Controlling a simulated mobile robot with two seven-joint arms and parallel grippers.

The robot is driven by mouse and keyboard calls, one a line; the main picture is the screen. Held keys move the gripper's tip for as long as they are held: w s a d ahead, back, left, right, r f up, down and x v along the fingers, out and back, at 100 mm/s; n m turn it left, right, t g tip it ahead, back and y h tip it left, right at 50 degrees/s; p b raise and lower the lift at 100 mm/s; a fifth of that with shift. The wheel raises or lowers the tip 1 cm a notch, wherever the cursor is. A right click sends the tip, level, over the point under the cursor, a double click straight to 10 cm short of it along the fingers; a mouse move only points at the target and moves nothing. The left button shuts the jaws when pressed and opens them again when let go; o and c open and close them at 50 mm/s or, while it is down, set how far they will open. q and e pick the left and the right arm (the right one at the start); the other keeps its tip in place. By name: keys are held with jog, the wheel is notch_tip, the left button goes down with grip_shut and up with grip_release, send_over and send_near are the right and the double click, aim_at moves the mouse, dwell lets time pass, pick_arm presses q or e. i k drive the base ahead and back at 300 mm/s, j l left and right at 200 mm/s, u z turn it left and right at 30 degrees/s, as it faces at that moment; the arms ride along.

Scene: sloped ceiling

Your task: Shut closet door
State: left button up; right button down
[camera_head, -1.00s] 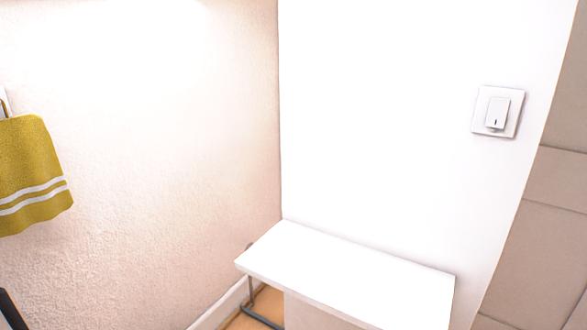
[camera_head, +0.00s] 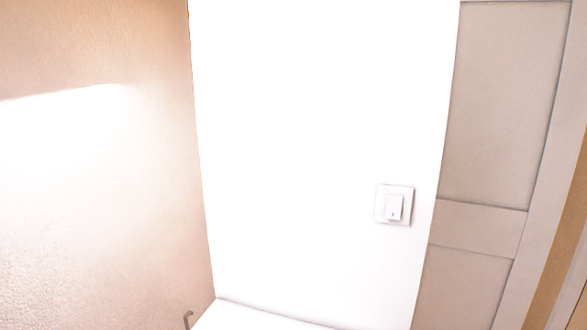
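A beige panelled door (camera_head: 500,110) stands at the right of the head view, to the right of the bright white wall. Its right edge runs slanted down the picture, with a brown strip beyond it. I cannot tell whether this is the closet door or whether it is open or shut. No handle shows on the part in view. Neither my left nor my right gripper is in view.
A white wall (camera_head: 310,120) fills the middle and bears a light switch (camera_head: 394,205). A textured wall (camera_head: 90,220) is on the left. The top of a white table (camera_head: 250,317) shows at the bottom edge.

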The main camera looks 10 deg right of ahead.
aim_at(516, 122)
jog(key=l+u, duration=0.45)
jog(key=l, duration=2.2)
jog(key=k, duration=0.05)
